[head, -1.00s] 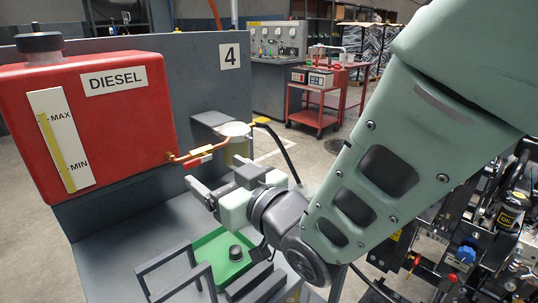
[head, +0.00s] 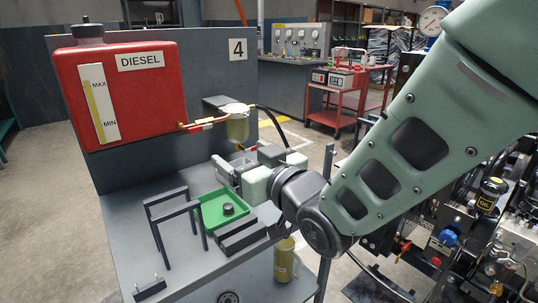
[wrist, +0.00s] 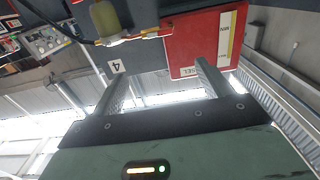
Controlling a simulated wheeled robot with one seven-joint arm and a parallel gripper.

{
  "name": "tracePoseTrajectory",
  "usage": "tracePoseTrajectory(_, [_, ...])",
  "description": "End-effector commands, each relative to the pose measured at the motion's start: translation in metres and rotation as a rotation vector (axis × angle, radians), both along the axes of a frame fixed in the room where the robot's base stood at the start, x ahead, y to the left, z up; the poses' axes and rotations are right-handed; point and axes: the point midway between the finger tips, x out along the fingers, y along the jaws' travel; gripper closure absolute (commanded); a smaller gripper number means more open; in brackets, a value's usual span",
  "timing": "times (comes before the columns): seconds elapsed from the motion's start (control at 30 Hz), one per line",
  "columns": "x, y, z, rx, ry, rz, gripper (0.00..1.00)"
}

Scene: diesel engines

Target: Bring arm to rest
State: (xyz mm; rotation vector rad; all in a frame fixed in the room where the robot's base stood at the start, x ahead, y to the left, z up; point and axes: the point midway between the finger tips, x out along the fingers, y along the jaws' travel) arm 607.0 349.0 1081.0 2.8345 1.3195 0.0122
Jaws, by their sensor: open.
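My gripper (head: 228,168) is at the end of my green arm, above the grey bench and pointing left toward the panel. In the wrist view its two grey fingers (wrist: 160,82) stand wide apart with nothing between them. The red diesel tank (head: 150,95), with a MAX/MIN gauge strip, hangs on the grey panel (head: 220,75) marked 4. It also shows upside down in the wrist view (wrist: 190,55), beyond the fingers. A filter bowl (head: 237,128) on a bracket sits behind my gripper, joined to the tank by a copper pipe (head: 203,123).
On the bench (head: 130,235) are a green tray (head: 212,208) with a black knob, a dark frame (head: 160,225) and dark blocks (head: 242,236). A yellowish can (head: 284,262) stands below. An engine (head: 480,235) is at right, a red cart (head: 335,105) behind. Floor at left is clear.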

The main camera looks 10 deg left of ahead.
Motion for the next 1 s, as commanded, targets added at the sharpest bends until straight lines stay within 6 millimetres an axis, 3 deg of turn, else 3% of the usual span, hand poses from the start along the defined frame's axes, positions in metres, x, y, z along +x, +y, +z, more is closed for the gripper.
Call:
tracePoseTrajectory(0.27, [0.002, -0.005, -0.001, -0.014, 0.021, -0.010, 0.22])
tracePoseTrajectory(0.37, [0.004, -0.022, -0.008, -0.076, 0.111, -0.045, 0.22])
tracePoseTrajectory(0.53, [-0.011, -0.074, -0.032, -0.266, 0.366, -0.108, 0.22])
tracePoseTrajectory(0.67, [-0.044, -0.120, -0.048, -0.433, 0.567, -0.130, 0.22])
tracePoseTrajectory(1.0, [-0.169, -0.244, -0.062, -0.880, 1.001, -0.140, 0.22])
